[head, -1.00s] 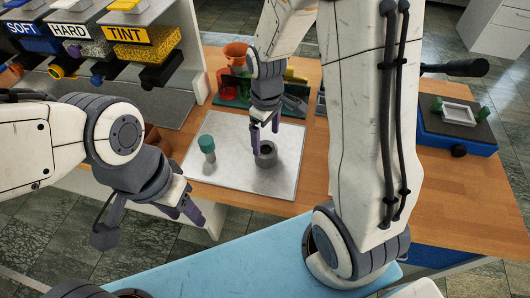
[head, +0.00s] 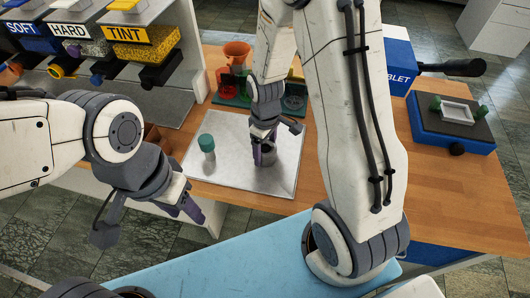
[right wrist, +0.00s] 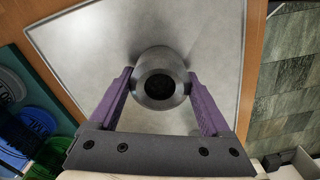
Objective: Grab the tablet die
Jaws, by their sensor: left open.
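The tablet die, a grey metal cylinder with a dark central hole, stands on the pale metal plate (head: 235,130); it shows in the head view (head: 268,157) and from above in the right wrist view (right wrist: 160,92). My right gripper (head: 264,148) is down at the die. In the right wrist view its purple fingers (right wrist: 160,85) lie on either side of the die, close against it. I cannot tell whether they press on it. My left gripper (head: 194,206) is open and empty, off the plate's front left corner.
A teal-capped vial (head: 207,145) stands on the plate left of the die. Red and green containers (head: 232,80) stand behind. A blue press (head: 452,125) with a white tray is at the right. SOFT, HARD and TINT dispensers (head: 145,42) are at the back left.

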